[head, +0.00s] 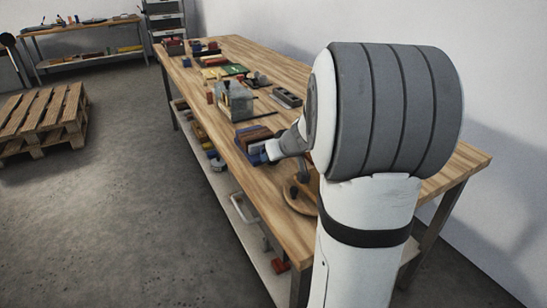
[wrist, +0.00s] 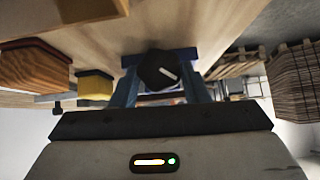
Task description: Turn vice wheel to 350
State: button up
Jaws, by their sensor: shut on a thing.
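The vice wheel (wrist: 158,70) is a round black knob with a white mark line, in the middle of the wrist view. My gripper (wrist: 162,84) has its two blue-grey fingers on either side of the wheel and is shut on it. The white mark points slanting down to the right in that view. A blue body, which looks like the vice (wrist: 184,55), shows behind the wheel. In the head view my gripper (head: 270,152) is at the bench's left edge beside the blue vice (head: 250,134); the wheel is hidden there. I cannot read any number or scale.
The long wooden bench (head: 285,70) carries a grey machine (head: 234,100), a dark block (head: 287,97) and several small coloured items farther back. A round wooden piece (head: 297,198) lies close to my arm. A pallet (head: 42,118) stands on the floor at left. The floor between is clear.

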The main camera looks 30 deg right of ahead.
jog(key=y+b, duration=0.1)
jog(key=b, duration=0.1)
jog(key=m+y+b, duration=0.1)
jog(key=b, duration=0.1)
jog(key=shift+d+f+b, duration=0.3)
jog(key=shift+f+b, duration=0.1)
jog(key=m+y+b, duration=0.2)
jog(key=y+b, duration=0.1)
jog(key=shift+d+r, duration=0.1)
jog(key=shift+d, duration=0.05)
jog(key=shift+y+b, duration=0.3)
jog(key=shift+r, duration=0.1)
jog(key=o, duration=1)
